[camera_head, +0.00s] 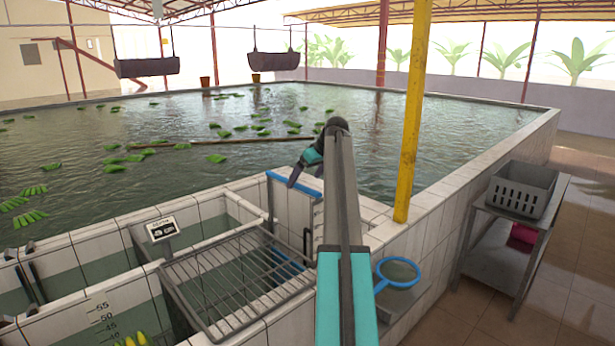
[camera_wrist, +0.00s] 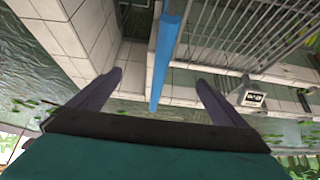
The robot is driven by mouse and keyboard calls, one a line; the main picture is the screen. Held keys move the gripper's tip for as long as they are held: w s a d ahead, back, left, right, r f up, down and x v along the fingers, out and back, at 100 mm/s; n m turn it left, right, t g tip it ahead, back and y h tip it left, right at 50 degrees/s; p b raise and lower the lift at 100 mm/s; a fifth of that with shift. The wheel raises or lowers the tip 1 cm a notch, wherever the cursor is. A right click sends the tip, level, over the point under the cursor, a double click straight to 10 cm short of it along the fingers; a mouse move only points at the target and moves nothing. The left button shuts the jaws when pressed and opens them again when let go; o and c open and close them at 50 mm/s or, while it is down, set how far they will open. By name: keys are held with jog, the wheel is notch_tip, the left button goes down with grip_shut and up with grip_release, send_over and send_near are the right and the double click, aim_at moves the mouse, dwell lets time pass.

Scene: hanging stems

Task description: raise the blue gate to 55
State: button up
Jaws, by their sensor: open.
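The blue gate (camera_head: 279,178) shows in the head view as a pale panel with a blue top edge, upright at the wall between the small tanks and the large pool. Its blue top bar (camera_wrist: 165,55) runs between my finger tips in the wrist view. My gripper (camera_head: 302,173) is open and empty above the bar, one finger on each side; whether it touches cannot be told.
A metal rack (camera_head: 236,280) lies over the small tank. A yellow post (camera_head: 412,110) rises right of my arm. A blue-rimmed net (camera_head: 398,271) is by the wall. A grey crate (camera_head: 522,188) sits on a metal table at right. Green bunches float in the pool (camera_head: 270,125).

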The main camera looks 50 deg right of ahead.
aim_at(301, 185)
jog(key=shift+b+x, duration=1.05)
jog(key=shift+x, duration=2.3)
grip_shut()
